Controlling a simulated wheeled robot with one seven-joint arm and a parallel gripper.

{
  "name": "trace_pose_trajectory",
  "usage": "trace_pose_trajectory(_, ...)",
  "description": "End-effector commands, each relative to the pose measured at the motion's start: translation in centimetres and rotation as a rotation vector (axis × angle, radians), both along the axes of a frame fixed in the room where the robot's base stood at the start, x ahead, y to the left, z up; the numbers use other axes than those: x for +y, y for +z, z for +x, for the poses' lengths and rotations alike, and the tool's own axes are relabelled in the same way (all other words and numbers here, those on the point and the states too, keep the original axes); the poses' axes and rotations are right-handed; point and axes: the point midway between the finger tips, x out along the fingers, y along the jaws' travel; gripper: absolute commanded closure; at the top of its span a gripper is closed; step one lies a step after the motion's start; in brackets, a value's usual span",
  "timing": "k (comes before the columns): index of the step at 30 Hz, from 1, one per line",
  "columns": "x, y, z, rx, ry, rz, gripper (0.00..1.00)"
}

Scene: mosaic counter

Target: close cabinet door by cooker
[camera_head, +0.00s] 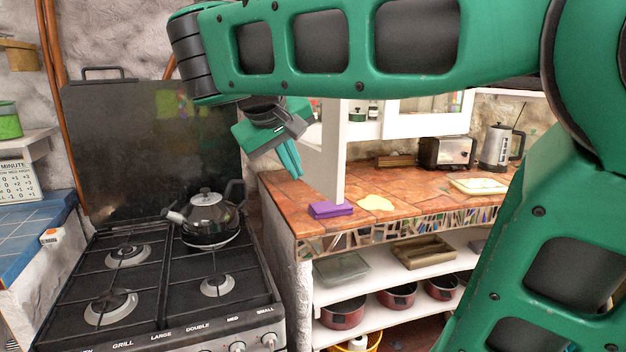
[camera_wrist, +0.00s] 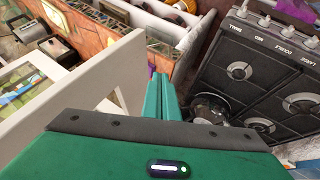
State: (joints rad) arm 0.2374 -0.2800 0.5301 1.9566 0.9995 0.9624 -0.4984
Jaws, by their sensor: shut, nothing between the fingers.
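The white cabinet door (camera_head: 333,150) by the cooker stands open above the counter, its narrow edge turned toward the head camera. In the wrist view the white door panel (camera_wrist: 85,85) is a large slanted face at the left. My gripper (camera_head: 297,174) is shut and empty, pointing down between the cooker and the door, left of the door in the head view. In the wrist view my fingers (camera_wrist: 161,80) are just beside the panel's edge; I cannot tell if they touch it. The cooker (camera_head: 165,285) is at lower left. My arm hides the cabinet's upper part.
A kettle (camera_head: 208,214) stands on a back burner below my gripper. A purple block (camera_head: 330,210) and a yellow cloth (camera_head: 375,202) lie on the tiled counter (camera_head: 420,200). A toaster (camera_head: 447,152) and an electric kettle (camera_head: 497,148) stand farther back. Pans sit on the shelf below.

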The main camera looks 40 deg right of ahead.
Motion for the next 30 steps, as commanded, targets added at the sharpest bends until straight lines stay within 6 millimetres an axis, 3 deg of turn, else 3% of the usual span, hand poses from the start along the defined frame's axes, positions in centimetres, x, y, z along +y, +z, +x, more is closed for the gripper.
trace_pose_trajectory(4, 1.5, 2.8, -0.9, -0.01, -0.055, 0.016, 1.0)
trace_pose_trajectory(11, 2.3, 3.7, -1.7, -0.012, -0.086, 0.034, 1.0)
trace_pose_trajectory(17, 1.1, 2.0, -1.1, -0.01, -0.086, 0.034, 1.0)
trace_pose_trajectory(30, -3.3, -4.3, 1.1, -0.011, -0.089, 0.035, 1.0)
